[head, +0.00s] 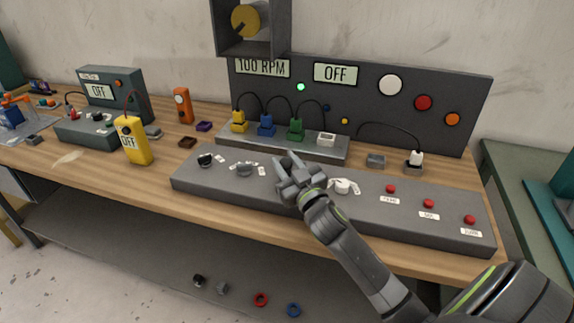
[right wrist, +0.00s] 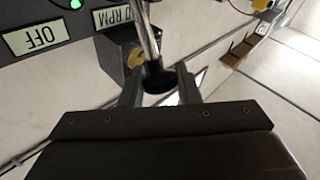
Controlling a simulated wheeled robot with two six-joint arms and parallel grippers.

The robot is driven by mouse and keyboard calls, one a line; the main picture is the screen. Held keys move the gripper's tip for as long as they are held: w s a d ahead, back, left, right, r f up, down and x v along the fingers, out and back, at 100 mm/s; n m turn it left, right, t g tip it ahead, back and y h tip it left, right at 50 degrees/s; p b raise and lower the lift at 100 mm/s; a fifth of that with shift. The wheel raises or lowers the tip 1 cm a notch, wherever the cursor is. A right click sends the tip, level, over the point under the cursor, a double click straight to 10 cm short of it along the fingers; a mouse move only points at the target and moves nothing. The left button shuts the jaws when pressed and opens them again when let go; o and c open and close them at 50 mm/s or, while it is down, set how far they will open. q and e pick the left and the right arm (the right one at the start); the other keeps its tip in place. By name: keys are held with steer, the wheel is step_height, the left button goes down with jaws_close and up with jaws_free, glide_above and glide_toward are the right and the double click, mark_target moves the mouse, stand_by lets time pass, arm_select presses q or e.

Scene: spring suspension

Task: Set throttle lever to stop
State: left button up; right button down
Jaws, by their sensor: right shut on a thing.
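The throttle lever shows in the right wrist view as a shiny metal rod (right wrist: 147,35) with a dark round knob at its end. My right gripper (right wrist: 158,86) has its fingers on either side of this knob and is shut on it. In the head view my right gripper (head: 288,166) is over the middle of the long grey control panel (head: 400,220) and hides the lever there. The lever's labels and its exact setting cannot be read behind the gripper. My left gripper is not in view.
Left of my gripper the panel has two dark knobs (head: 205,160); to its right are a white handle (head: 343,187) and red buttons (head: 429,203). Behind, plugs (head: 296,130) with cables stand before displays reading 100 RPM (head: 262,67) and OFF (head: 335,73).

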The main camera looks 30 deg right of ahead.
steer(key=shift+f, duration=0.15)
steer(key=c, duration=1.4)
jaws_free()
steer(key=shift+o, duration=1.4)
steer(key=shift+a, duration=0.15)
steer(key=shift+s, duration=0.1)
steer(key=shift+s+f, duration=0.1)
steer(key=shift+s, duration=0.15)
steer(key=s+f+b, duration=0.1)
steer(key=s+b, duration=0.1)
steer(key=s, duration=0.6)
steer(key=s+a+f+b, duration=0.1)
steer(key=s+f+b, duration=0.1)
steer(key=s, duration=0.6)
steer(key=shift+s+b, duration=0.2)
steer(key=shift+b, duration=0.55)
